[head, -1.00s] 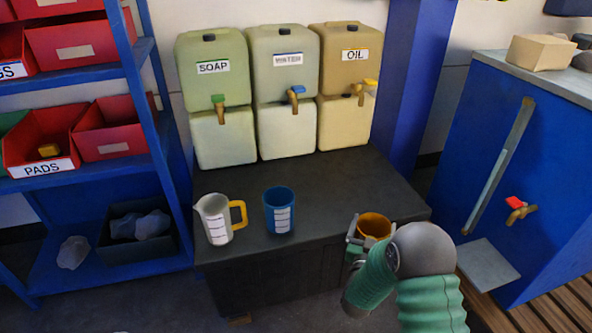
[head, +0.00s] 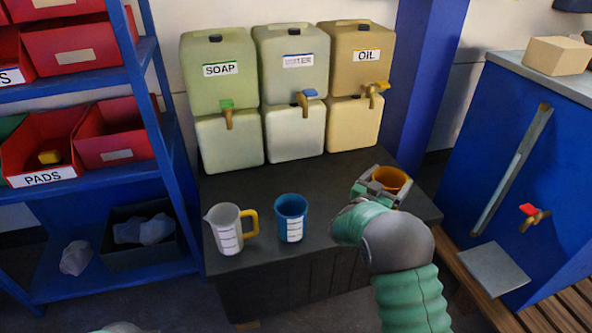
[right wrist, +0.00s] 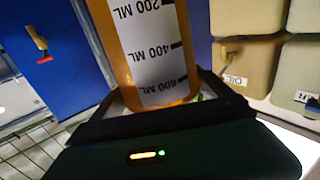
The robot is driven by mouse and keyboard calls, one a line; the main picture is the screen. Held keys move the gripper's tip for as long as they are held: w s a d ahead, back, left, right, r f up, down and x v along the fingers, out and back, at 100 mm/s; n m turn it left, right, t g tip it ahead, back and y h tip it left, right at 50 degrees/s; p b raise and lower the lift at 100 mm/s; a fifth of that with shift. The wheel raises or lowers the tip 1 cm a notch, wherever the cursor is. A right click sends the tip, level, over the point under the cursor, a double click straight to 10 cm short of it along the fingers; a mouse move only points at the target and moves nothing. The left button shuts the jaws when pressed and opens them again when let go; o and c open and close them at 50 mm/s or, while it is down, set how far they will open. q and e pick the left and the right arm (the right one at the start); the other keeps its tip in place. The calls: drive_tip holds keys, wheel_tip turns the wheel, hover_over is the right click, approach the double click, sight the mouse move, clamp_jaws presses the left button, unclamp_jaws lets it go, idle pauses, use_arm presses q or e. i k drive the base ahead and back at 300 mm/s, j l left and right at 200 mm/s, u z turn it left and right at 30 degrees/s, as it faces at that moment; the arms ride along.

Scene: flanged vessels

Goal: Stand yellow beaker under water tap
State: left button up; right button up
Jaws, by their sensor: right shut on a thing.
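The yellow beaker (head: 392,180) looks orange-yellow and is open at the top. My right gripper (head: 376,189) is shut on it, over the right part of the dark bench. The right wrist view shows the beaker (right wrist: 158,50) close up, with a white scale strip, between the jaws (right wrist: 165,105). The water tap (head: 306,100) has a blue handle and a brass spout, on the middle container, whose label is partly blurred. The beaker is in front of and to the right of this tap, below the oil tap (head: 376,91).
A white jug with a yellow handle (head: 228,229) and a blue beaker (head: 291,218) stand on the bench (head: 240,185). The soap tap (head: 227,115) is to the left. A blue cabinet with a red-handled tap (head: 533,215) stands at right.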

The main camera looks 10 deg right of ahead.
sight(305, 174)
drive_tip(key=i+j, duration=0.85)
drive_tip(key=i, duration=0.25)
